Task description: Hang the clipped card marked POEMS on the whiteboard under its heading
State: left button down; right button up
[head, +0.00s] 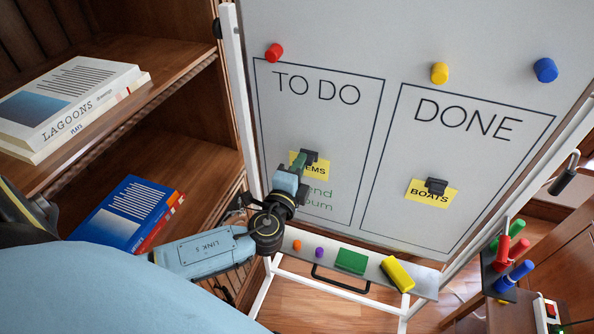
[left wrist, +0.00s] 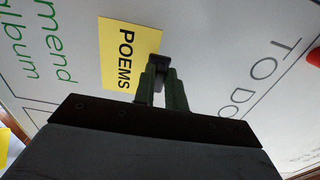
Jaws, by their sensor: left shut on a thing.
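The yellow card marked POEMS (head: 314,171) is at the whiteboard (head: 401,60), inside the box headed TO DO (head: 318,88). A black clip (head: 309,155) is at its top edge. My left gripper (head: 302,163) is shut on the clip and covers the card's left part in the head view. In the left wrist view, the whole word shows on the card (left wrist: 128,55), with the clip (left wrist: 159,68) between the fingers (left wrist: 162,88). The card looks flat along the board; I cannot tell whether it touches. My right gripper is not in view.
The DONE box holds a BOATS card (head: 428,196) with its clip. Green writing (head: 316,197) is below the POEMS card. A ledge (head: 325,246) below holds a green block (head: 351,261) and a yellow one (head: 397,274). Shelves with books (head: 125,213) stand left.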

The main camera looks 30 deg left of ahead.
pick_arm(q)
jog(key=shift+w+a, duration=0.1)
jog(key=shift+w, duration=0.45)
dwell(0.6)
dwell(0.4)
jog(key=c, duration=1.4)
grip_release()
jog(key=shift+o, duration=0.2)
jog(key=b+v, duration=0.2)
jog(key=v, duration=1.1)
jog(key=shift+s, duration=0.25)
